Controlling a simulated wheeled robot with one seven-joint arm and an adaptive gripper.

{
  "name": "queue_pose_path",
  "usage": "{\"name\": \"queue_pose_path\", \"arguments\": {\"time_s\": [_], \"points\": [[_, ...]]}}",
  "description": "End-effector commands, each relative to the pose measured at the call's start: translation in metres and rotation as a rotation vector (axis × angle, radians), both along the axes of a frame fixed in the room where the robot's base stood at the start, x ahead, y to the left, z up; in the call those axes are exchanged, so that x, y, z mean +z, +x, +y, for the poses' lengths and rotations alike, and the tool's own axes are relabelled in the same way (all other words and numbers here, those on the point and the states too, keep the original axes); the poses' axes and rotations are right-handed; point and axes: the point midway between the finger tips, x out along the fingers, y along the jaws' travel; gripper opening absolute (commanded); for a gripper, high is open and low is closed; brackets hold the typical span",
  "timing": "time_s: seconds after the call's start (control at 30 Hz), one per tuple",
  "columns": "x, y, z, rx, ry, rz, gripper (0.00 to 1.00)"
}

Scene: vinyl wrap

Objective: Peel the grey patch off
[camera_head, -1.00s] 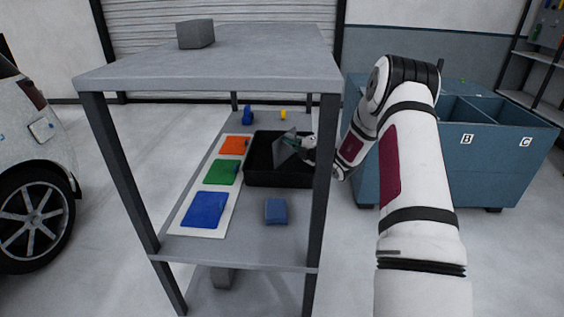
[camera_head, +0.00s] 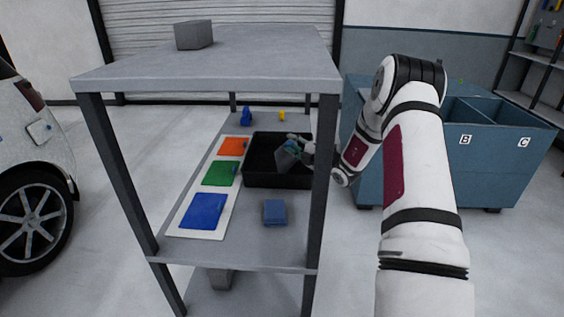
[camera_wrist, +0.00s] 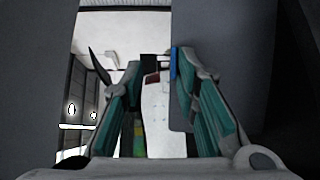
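My gripper (camera_head: 296,143) is over the black tray (camera_head: 250,180) on the middle shelf. A dark grey piece (camera_head: 284,159) is right at its fingertips in the head view, tilted above the tray. In the wrist view the two teal-padded fingers (camera_wrist: 157,62) lean inward, with a gap between their tips and nothing seen in it. A flat grey surface (camera_wrist: 222,55) stands behind the right finger there, with a blue strip at its edge. I cannot tell whether it is the same grey piece, or whether that piece clings to a finger.
A white board (camera_head: 231,208) with orange (camera_head: 233,146), green (camera_head: 220,172) and blue (camera_head: 204,210) patches lies left of the tray. A blue block (camera_head: 275,212) lies in front. The upper shelf (camera_head: 250,60) and its right post (camera_head: 322,190) are close to my arm.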

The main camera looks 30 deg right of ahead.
Motion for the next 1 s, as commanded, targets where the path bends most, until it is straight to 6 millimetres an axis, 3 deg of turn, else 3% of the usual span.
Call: {"name": "queue_pose_path", "arguments": {"time_s": [0.3,0.5,1.0], "points": [[0.005,-0.065,-0.01,-0.004,0.001,0.0,0.28],[0.006,-0.091,-0.012,-0.002,0.001,-0.001,0.28],[0.007,-0.1,-0.013,0.0,0.0,-0.001,0.28]]}}
